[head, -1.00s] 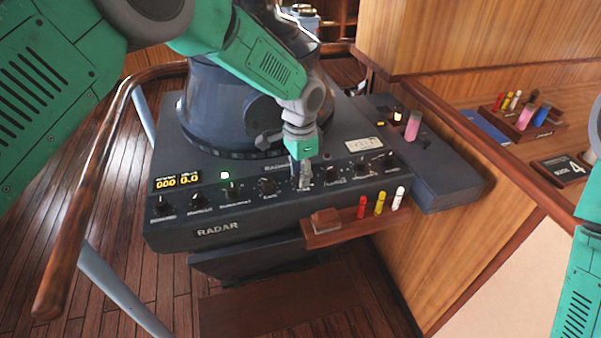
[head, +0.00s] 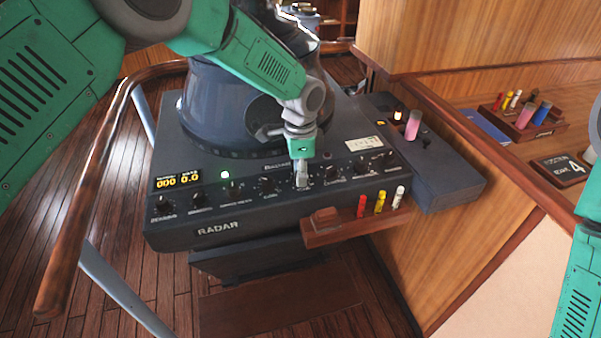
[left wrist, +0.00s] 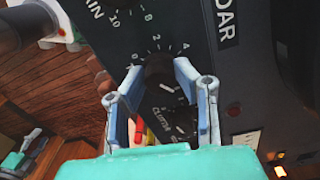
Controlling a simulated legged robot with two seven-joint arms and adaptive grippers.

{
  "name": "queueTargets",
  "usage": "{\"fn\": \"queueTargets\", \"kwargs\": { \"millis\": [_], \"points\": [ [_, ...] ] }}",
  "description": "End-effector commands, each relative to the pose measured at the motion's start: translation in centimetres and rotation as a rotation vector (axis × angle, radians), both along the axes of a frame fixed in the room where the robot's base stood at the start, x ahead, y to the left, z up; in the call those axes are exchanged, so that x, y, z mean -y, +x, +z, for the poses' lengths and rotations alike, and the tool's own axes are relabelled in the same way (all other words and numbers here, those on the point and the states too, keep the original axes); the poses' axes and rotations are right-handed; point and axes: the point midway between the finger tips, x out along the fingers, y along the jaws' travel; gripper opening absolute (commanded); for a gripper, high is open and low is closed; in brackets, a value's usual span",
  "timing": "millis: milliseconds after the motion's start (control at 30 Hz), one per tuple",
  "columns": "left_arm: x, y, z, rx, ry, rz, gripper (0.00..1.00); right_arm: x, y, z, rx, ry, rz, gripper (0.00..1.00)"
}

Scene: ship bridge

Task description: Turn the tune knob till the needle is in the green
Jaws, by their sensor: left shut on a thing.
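My left gripper (head: 302,181) points down at the front panel of the radar console, its fingers closed around a dark round knob. In the left wrist view the blue-grey fingertips (left wrist: 165,72) stand on both sides of this knob (left wrist: 158,73), with a number scale around it. The knob sits between those marked GAIN and CLUTTER, where the tune knob would be; its own label is hidden. The pale gauge (head: 363,144) lies behind the knob row, right of my gripper. Its needle and green zone are too small to read. My right gripper is out of view.
A wooden holder (head: 320,239) with red, yellow and white pens juts from the console's front edge. The dark dome (head: 215,105) stands close behind my left gripper. Other knobs (head: 267,186) flank the held one. A wooden rail (head: 65,245) runs along the left.

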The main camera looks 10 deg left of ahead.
Motion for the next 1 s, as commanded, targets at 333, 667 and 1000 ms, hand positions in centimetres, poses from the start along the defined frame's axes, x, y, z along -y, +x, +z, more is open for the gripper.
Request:
{"fn": "queueTargets", "kwargs": {
  "millis": [333, 667, 1000],
  "points": [
    [0.0, 0.2, 0.2, 0.009, -0.003, 0.002, 0.46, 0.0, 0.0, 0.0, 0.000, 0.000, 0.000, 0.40],
    [0.0, 0.2, 2.2, 0.009, -0.001, 0.002, 0.46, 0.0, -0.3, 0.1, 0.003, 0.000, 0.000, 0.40],
    [0.1, 0.4, 9.2, 0.008, -0.002, 0.001, 0.46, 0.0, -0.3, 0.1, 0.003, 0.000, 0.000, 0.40]
  ]
}}
